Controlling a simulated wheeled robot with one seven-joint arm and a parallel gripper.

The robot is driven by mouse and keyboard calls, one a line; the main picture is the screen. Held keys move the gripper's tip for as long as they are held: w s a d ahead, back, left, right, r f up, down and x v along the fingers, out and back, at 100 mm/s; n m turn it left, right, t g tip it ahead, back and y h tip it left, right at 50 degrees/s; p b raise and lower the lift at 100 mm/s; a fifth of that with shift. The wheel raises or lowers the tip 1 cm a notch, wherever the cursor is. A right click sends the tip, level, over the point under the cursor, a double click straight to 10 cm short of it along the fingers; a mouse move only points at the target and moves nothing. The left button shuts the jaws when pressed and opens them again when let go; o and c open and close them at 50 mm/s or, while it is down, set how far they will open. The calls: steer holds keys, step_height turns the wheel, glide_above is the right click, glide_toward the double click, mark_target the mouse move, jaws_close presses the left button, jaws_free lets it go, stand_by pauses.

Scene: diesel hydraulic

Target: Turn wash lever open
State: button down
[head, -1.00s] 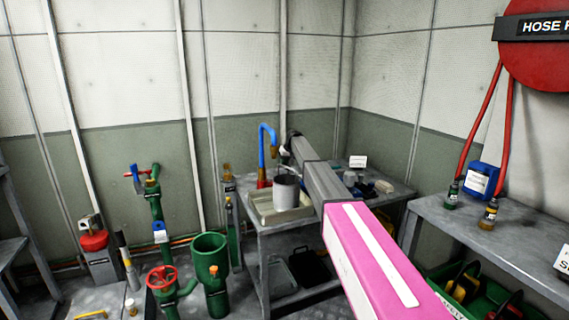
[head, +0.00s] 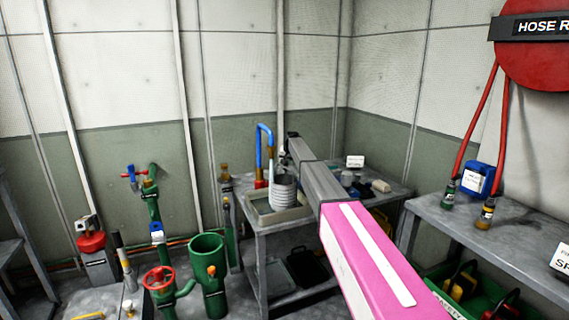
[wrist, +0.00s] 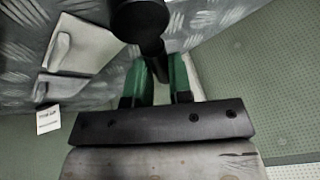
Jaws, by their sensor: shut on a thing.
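The blue gooseneck tap (head: 258,145) with a red base stands at the back of a shallow tray sink (head: 262,222) on a grey bench. A grey bucket (head: 284,193) stands in the sink. My gripper (head: 287,148) is at the far end of my arm, just right of the tap and above the bucket; my arm hides its far side. In the wrist view my gripper's green fingers (wrist: 163,72) are shut around a dark, round-ended piece (wrist: 146,22), which looks like the wash lever. How far it is turned cannot be told.
A sign card (head: 355,162) and small items stand on the bench to the right. Green pipework with a red handwheel (head: 159,279) and a green open pipe (head: 208,270) stand at the left. A shelf (head: 500,220) with bottles is at the right.

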steer(key=shift+s+d+m+g+h, duration=0.15)
steer(key=shift+s+d+m+h, duration=0.6)
steer(key=shift+m, duration=1.3)
steer(key=shift+s+d+m+g+h, duration=0.2)
steer(key=shift+s+d+m+h, duration=0.6)
steer(key=shift+m, duration=1.2)
steer(key=shift+s+d+m+g+h, duration=0.15)
steer(key=shift+s+d+m+h, duration=0.45)
steer(key=shift+m, duration=1.45)
steer(key=shift+w+h, duration=0.15)
steer(key=shift+h, duration=0.2)
steer(key=c, duration=1)
jaws_free()
steer(key=shift+c, duration=0.2)
steer(key=v, duration=1)
steer(key=shift+r, duration=0.4)
